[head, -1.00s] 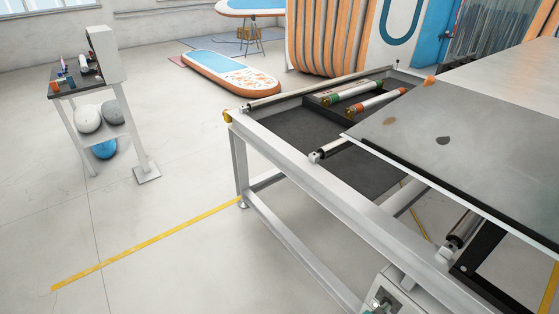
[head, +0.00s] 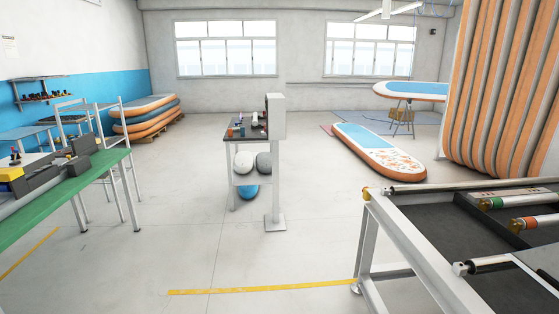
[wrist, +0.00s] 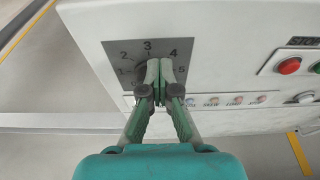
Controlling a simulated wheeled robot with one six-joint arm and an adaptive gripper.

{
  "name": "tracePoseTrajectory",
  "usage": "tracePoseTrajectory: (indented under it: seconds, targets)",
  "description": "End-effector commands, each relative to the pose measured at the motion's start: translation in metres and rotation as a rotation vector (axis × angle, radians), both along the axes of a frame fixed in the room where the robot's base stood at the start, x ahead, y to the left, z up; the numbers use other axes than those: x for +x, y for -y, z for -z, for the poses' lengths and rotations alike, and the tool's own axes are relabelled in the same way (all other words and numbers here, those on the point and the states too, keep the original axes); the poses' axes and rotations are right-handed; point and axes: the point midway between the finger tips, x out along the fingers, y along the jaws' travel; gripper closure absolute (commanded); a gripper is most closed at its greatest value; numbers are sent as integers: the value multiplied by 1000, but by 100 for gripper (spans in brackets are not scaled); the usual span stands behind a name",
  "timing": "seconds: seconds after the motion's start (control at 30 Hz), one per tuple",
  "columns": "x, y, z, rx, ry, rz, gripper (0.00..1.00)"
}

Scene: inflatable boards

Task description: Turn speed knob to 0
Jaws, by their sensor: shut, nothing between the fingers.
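The speed knob's dial plate (wrist: 112,48) is grey with the numbers 1 to 5 around it, on a white control panel (wrist: 232,22) in the wrist view. My gripper (wrist: 160,68) is shut, with its fingertips together in front of the dial's centre. The fingers hide most of the knob, so its pointer and setting cannot be read. I cannot tell whether the fingertips touch the knob. The head view shows neither the dial nor my gripper.
A red button (wrist: 289,66) is right of the dial, and several small coloured buttons run below it. In the head view, a roller frame (head: 405,235) is at right, a green workbench (head: 75,190) at left, and a small stand (head: 276,150) between them. The floor between is open.

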Motion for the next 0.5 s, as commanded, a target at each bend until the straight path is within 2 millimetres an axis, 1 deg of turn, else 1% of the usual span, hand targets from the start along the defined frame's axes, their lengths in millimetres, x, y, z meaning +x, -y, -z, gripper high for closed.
tracePoseTrajectory:
  seconds: [0.5]
  targets:
    - [10,-1,-2,2,-1,-1,100]
